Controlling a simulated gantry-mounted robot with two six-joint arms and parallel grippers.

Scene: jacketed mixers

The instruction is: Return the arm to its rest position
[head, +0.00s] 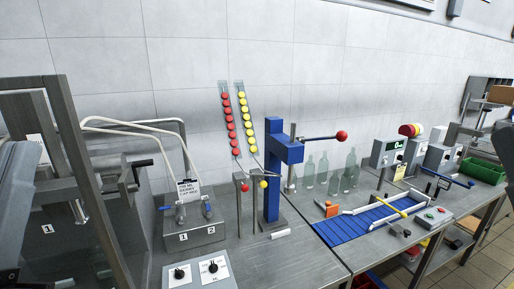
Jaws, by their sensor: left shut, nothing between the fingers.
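My left gripper (17,185) is at the far left edge of the head view, where a grey part of my left arm also shows. It is shut with nothing held. Its fingers are hard to make out against the metal frame behind it. It is apart from the things on the bench. My right gripper is not in view; only a dark shape, which may be part of my right arm, shows at the right edge.
A steel frame with tank (68,130) stands close at the left. A two-valve block (190,235), a blue press (272,180), red and yellow ball racks (228,118), clear bottles (335,183) and a blue conveyor (345,228) line the bench. A green bin (482,171) is at right.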

